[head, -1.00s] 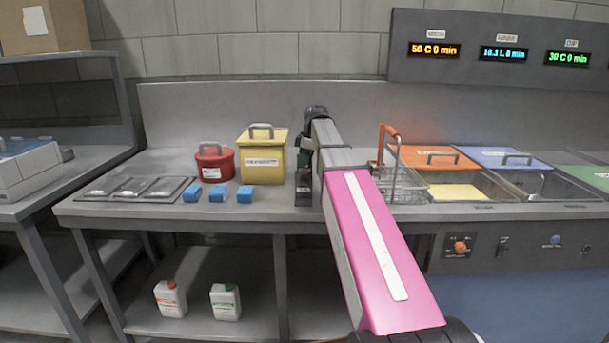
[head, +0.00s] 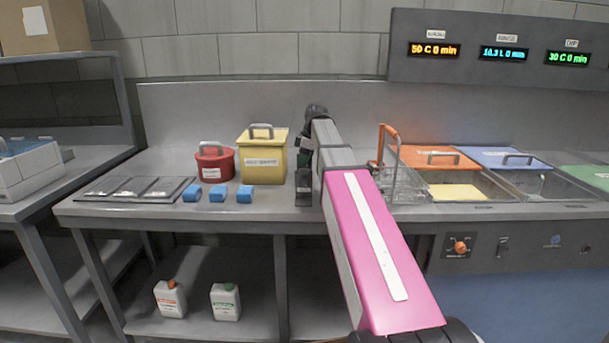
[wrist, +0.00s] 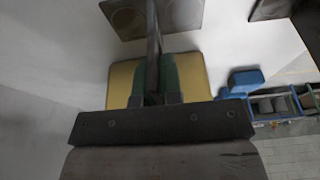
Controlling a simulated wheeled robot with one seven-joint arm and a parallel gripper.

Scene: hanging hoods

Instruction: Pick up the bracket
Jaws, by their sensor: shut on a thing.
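My gripper (wrist: 154,99) shows at the bottom of the wrist view as a dark bar with two short fingers. It is shut on a thin dark upright piece (wrist: 152,45), which looks like the bracket. Green surfaces lie on both sides of this piece, in front of a yellow surface; I cannot tell whether the green belongs to it. In the head view my arm reaches over the bench, and its dark end is just right of the yellow bin (head: 263,163). The bracket cannot be made out clearly there.
A red pot (head: 215,165), several blue blocks (head: 217,195) and a dark tray (head: 105,189) stand left on the bench (head: 140,212). A wire basket (head: 405,185) with an orange handle is close right of my arm, beside basins with an orange lid (head: 410,157) and a blue lid (head: 490,156).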

